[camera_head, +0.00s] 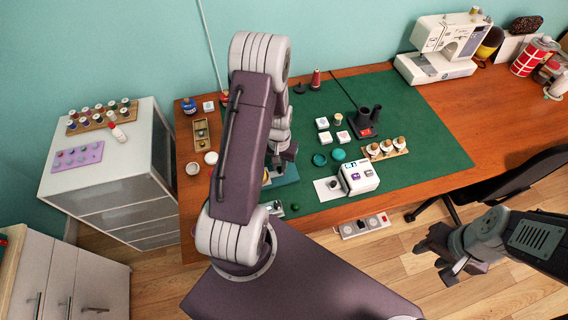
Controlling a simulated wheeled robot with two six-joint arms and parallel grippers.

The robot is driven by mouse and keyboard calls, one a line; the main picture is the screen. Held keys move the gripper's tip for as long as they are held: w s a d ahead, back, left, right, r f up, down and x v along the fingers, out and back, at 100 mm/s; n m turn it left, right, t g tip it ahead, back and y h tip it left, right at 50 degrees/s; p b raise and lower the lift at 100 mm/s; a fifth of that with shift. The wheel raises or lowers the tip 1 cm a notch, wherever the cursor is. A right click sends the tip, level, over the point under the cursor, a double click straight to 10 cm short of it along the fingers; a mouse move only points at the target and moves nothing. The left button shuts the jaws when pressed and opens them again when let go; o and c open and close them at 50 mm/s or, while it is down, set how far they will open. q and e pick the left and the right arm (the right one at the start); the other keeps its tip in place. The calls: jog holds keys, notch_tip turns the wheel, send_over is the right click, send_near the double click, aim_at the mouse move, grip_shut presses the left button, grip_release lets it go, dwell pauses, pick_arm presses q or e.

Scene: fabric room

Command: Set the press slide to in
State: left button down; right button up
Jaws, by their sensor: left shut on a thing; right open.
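A device with a teal base (286,174) sits near the front edge of the green mat, mostly hidden behind my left arm; it may be the press. My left gripper (281,160) is low over this teal base and shut on a part there. The held part is hidden by the fingers and arm, so I cannot tell the slide's position. My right gripper (448,262) is open and empty, over the floor in front of the table.
A white box-like device (360,178) stands right of the teal base. Behind it are teal round lids (339,154), a rack of white spools (386,148) and a black-and-red holder (365,122). A sewing machine (446,46) stands at the back right. The mat's right part is clear.

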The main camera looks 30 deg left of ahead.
pick_arm(q)
jog(key=c, duration=1.4)
grip_release()
jog(key=shift+s+a, duration=0.1)
jog(key=shift+c, duration=0.2)
jog(key=shift+o, duration=0.7)
jog(key=shift+s+a, duration=0.1)
jog(key=shift+r, duration=0.1)
notch_tip(320, 180, up, 9)
jog(key=shift+p, duration=0.3)
